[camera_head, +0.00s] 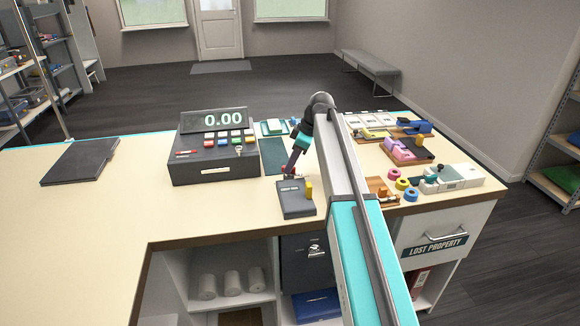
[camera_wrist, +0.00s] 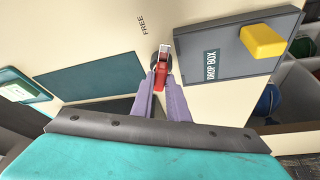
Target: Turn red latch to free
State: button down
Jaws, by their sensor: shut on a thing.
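The red latch (camera_wrist: 161,73) is in the wrist view, on the counter beside a grey drop box lid (camera_wrist: 222,62). The word FREE (camera_wrist: 142,25) is printed on the counter above and left of the latch. My gripper (camera_wrist: 161,84) is shut on the red latch, its two purple fingers on either side of it. In the head view my gripper (camera_head: 290,170) is at the counter just behind the drop box (camera_head: 296,204). The latch is small there and partly hidden by the gripper. The latch does not point straight at the word FREE.
A yellow knob (camera_wrist: 263,41) stands up from the drop box lid. A cash register (camera_head: 214,150) is to the left, and a dark green mat (camera_head: 274,158) lies behind my gripper. Tape rolls (camera_head: 402,184) and trays crowd the right side. The counter's left part is mostly clear.

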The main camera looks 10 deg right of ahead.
jog(key=n, duration=0.1)
jog(key=n+g, duration=0.1)
jog(key=n, duration=0.1)
jog(key=n+b, duration=0.1)
jog(key=shift+w+n+g, duration=0.25)
jog(key=shift+n+g, duration=0.05)
jog(key=shift+g, duration=0.1)
jog(key=c, duration=1.7)
grip_release()
jog(key=shift+d+r, duration=0.1)
jog(key=shift+r, duration=0.05)
jog(key=b+v, duration=0.2)
jog(key=v, duration=1.1)
jog(key=shift+d+r+b, duration=0.25)
jog(key=shift+b, duration=0.05)
